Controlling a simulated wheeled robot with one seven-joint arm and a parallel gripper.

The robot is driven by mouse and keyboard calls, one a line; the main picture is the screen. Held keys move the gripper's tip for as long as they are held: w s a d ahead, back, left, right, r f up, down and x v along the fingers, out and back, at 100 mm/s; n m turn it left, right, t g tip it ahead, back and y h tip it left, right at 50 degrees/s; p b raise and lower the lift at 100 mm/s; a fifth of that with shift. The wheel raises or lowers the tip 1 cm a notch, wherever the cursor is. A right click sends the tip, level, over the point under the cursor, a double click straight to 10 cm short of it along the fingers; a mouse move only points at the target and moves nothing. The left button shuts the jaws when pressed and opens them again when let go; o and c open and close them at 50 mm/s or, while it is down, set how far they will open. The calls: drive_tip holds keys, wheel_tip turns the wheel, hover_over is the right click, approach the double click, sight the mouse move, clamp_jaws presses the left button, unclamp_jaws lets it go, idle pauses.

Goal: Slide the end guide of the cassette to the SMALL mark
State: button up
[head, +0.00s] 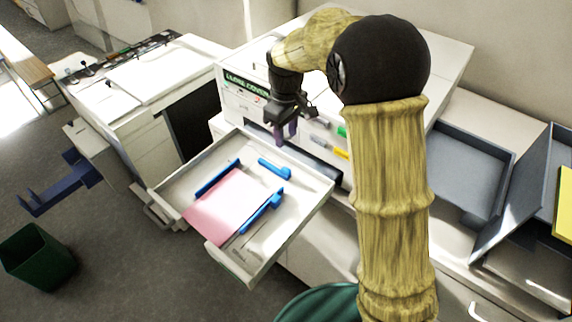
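The cassette (167,195) is pulled out of the white machine, with a stack of pink paper (228,207) lying in it. A short blue guide (274,169), apparently the end guide, stands near the cassette's back edge, apart from the paper. Longer blue guides stand along the paper's left side (217,178) and right side (261,213). No SMALL mark can be read at this size. My gripper (287,138) hangs fingers down above and behind the short blue guide, apparently not touching it.
The machine's front (240,103) rises close behind my gripper. My arm hides part of the machine and counter on the right. Grey trays (465,170) stand at the right. A green bin (38,257) stands on the floor at the left. Room above the cassette is free.

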sight(286, 169)
wheel_tip(286, 169, down, 13)
drive_tip(key=p, duration=0.3)
drive_tip(key=shift+f, duration=0.2)
clamp_jaws()
